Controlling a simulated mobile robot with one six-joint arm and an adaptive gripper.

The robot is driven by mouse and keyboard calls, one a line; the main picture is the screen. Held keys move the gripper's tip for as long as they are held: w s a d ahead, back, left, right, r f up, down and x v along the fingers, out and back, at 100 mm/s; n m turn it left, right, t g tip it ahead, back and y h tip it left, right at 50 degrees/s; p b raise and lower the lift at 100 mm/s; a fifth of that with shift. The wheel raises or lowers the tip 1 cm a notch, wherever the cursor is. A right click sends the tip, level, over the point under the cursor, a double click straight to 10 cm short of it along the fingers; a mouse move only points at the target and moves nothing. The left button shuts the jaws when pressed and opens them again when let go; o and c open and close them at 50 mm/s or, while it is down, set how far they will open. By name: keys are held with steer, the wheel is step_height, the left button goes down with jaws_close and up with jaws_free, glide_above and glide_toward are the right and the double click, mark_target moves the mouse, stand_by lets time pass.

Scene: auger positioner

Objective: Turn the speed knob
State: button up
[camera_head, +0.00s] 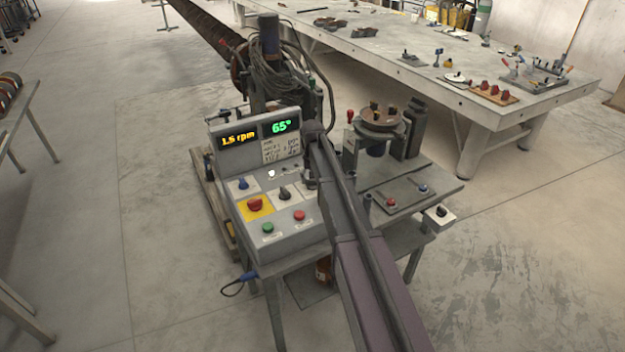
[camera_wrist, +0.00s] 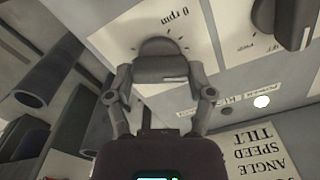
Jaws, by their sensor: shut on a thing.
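The speed knob (camera_wrist: 160,70) is a dark grey round knob with a bar grip and a pale pointer line, on a white plate marked "rpm", upside down in the wrist view. My gripper (camera_wrist: 161,77) is shut on this knob, one finger at each side of its bar. In the head view my gripper (camera_head: 311,172) is at the right side of the sloped control panel (camera_head: 240,148), and my arm hides the speed knob. The orange display (camera_head: 238,139) reads 1.5 rpm. The green display (camera_head: 280,126) reads 65°.
A black selector knob (camera_head: 284,194) is close by; it also shows in the wrist view (camera_wrist: 294,22). A red stop button (camera_head: 255,204) on yellow, a blue knob (camera_head: 243,184), a green button (camera_head: 268,228) and a red button (camera_head: 299,215) share the panel. A turntable (camera_head: 380,119) stands right.

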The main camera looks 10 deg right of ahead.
steer(key=m, duration=0.3)
steer(key=shift+s+m, duration=0.1)
steer(key=shift+m, duration=2.1)
steer(key=o, duration=1.1)
steer(key=shift+n, duration=0.3)
